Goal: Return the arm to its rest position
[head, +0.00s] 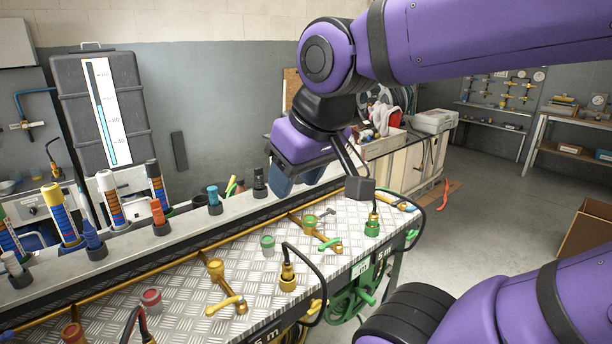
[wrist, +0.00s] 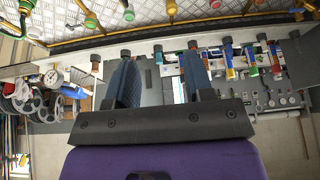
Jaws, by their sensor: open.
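My purple arm reaches in from the upper right in the head view and bends down over the bench. My gripper (head: 283,185) hangs above the back edge of the bench, left of the green hose fitting. In the wrist view the two dark blue fingers of the gripper (wrist: 158,82) stand apart with nothing between them. The fingers are partly hidden in the head view by the purple wrist housing.
The metal bench top (head: 330,215) carries yellow valves, a yellow fitting (head: 287,277) and a green fitting (head: 372,226). A rear ledge (head: 130,235) holds several coloured nozzles. A black case (head: 125,110) with a gauge stands behind. Open floor (head: 470,210) lies to the right.

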